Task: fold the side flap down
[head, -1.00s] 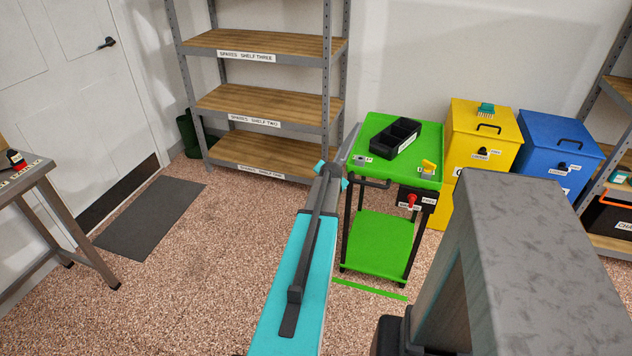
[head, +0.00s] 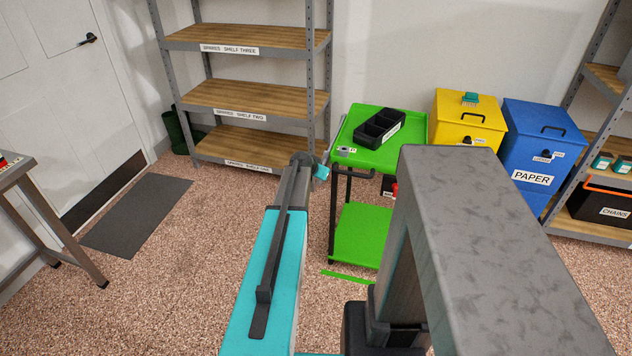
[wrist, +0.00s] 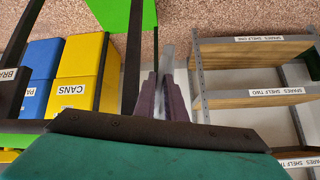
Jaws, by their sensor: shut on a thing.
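The green cart (head: 360,227) stands right of centre in the head view, and its lower shelf shows in the wrist view (wrist: 108,12). The side flap (head: 338,131) is a thin grey panel at the left side of the cart's top, raised and slanting. In the wrist view the flap (wrist: 168,58) shows nearly edge-on as a pale grey strip. My gripper (head: 326,162) is at the flap's lower left in the head view. In the wrist view its dark fingers (wrist: 162,88) are shut on the flap. My arm hides part of the contact in the head view.
A black divided tray (head: 379,130) sits on the cart's top. Yellow (head: 466,120) and blue (head: 541,155) bins stand to its right. Spares shelving (head: 240,97) stands behind, left of the cart. A workbench (head: 35,195) is at the far left. Speckled floor with a dark mat lies between.

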